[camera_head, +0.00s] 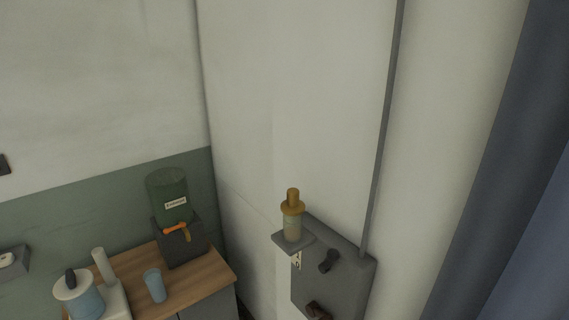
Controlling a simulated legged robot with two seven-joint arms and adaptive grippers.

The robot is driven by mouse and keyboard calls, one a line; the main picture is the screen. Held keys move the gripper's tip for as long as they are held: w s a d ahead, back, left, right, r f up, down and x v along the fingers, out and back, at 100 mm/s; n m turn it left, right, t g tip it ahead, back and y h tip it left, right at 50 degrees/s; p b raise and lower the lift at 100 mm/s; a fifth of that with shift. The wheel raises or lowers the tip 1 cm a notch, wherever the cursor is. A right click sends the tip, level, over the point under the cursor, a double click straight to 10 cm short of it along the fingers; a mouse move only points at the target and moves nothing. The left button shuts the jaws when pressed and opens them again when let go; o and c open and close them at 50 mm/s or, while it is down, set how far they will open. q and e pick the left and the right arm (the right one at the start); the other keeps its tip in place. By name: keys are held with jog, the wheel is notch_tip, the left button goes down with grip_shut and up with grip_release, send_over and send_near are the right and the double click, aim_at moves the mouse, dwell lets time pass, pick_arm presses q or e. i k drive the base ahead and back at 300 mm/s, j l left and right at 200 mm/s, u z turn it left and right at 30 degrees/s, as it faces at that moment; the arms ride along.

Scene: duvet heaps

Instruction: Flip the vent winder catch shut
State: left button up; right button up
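A grey wall plate (347,277), which looks like the vent winder, is fixed to the pale wall at the lower right. A thin grey rod (384,130) runs up the wall from its top. A dark knob or lever (327,261) sits on the plate's upper part. A dark reddish-brown handle (318,311) is lower down, partly cut off by the picture's bottom edge. I cannot tell for sure which of these is the catch, or whether it is open or shut. Neither of my grippers is in view.
A small grey shelf (279,238) beside the plate holds an amber-capped bottle (292,222). A blue-grey curtain (510,190) hangs at right. At lower left, a wooden-topped cabinet (203,288) carries a green-tanked dispenser (168,190), a blue cup (155,285) and a lidded blue jug (86,299).

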aim_at(333, 254)
jog(key=k+j+z, duration=0.15)
jog(key=j, duration=0.2)
jog(key=k+j+z, duration=0.2)
jog(key=j, duration=0.2)
jog(key=k+j+z, duration=0.15)
jog(key=j, duration=0.15)
jog(key=k+j+z, duration=0.15)
jog(key=j, duration=0.2)
